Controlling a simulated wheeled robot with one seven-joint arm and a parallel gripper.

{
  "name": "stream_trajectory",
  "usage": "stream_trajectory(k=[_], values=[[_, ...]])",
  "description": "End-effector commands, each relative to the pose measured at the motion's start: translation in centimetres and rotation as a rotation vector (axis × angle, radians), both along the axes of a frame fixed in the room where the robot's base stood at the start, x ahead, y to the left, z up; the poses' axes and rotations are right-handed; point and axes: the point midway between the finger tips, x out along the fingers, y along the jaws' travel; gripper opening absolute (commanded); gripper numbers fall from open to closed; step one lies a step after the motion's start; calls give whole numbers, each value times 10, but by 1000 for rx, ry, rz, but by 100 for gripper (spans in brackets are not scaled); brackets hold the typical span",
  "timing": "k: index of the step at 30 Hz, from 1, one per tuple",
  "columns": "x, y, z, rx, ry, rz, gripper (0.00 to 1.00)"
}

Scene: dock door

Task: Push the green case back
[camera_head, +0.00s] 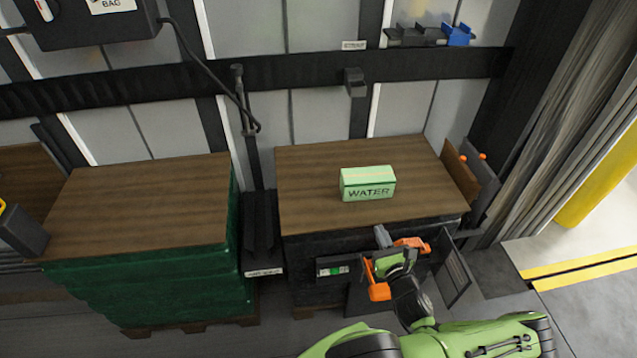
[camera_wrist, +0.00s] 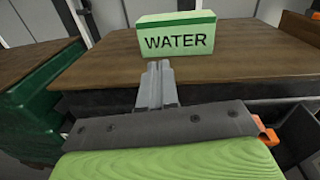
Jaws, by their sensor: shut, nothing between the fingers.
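The green case (camera_head: 368,184) is a pale green box marked WATER.
A green crate (camera_head: 150,285) with a wooden top stands to the left across a narrow gap. The crate top behind the case is clear up to the wall. Upright boards (camera_head: 461,170) with orange parts stand at its right edge. A small bracket (camera_head: 354,82) sticks out from the wall rail.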

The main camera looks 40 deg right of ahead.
Motion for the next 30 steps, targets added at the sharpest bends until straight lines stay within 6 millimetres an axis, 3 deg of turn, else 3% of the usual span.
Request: stream_trajectory(k=[2,5,21,30], values=[[-10,-8,-6,43,-30,-66,0],[-7,-12,-7,52,-37,-80,0],[89,-65,-9,45,-33,-70,0],[112,-78,-7,48,-34,-72,0]])
